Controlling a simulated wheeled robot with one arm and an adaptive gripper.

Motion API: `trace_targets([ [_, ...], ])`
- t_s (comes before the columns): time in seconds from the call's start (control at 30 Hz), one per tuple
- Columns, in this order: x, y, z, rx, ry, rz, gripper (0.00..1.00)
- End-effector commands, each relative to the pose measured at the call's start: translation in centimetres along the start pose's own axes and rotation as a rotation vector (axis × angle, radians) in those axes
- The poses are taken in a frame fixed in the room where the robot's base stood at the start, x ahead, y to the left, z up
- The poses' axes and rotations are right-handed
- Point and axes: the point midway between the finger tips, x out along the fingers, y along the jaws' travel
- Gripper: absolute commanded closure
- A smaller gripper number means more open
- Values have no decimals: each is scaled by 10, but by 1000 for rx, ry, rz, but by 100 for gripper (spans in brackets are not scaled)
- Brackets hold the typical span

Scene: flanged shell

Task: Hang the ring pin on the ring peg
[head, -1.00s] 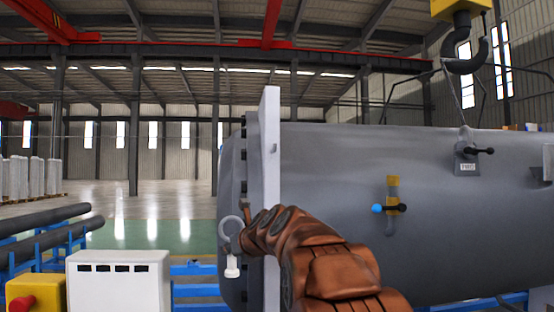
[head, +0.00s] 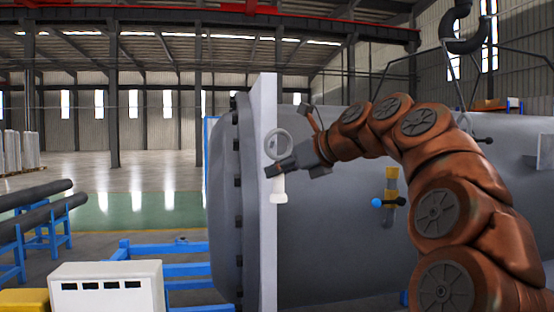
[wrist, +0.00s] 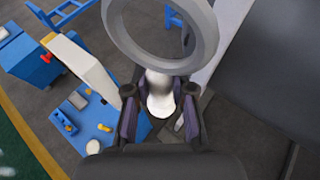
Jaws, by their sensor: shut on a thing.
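The ring pin, a grey ring (head: 278,145) with a pale stem and white lower end (head: 279,190), is upright in the head view. It overlaps the right edge of the upright white plate (head: 261,230). My gripper (head: 274,171) is shut on the pin just below the ring. In the wrist view the large ring (wrist: 158,58) is at the top, and its pale stem (wrist: 160,98) runs between the fingers of my gripper (wrist: 160,112). I cannot make out the ring peg for certain; whether the ring touches anything is unclear.
A large grey shell (head: 340,240) with a bolted flange lies behind the plate. A yellow bracket with a blue-knobbed handle (head: 385,202) is on its side. A white box (head: 108,288) stands at lower left, near blue supports (head: 180,268).

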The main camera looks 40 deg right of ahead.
Motion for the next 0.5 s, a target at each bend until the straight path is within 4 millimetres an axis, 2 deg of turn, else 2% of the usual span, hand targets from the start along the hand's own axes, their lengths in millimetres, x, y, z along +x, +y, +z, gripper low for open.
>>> trace_targets([
  [0.13, -9, 0, 1, 1, -2, -3, 100],
  [0.5, 2, -9, 4, 1, -4, -5, 100],
])
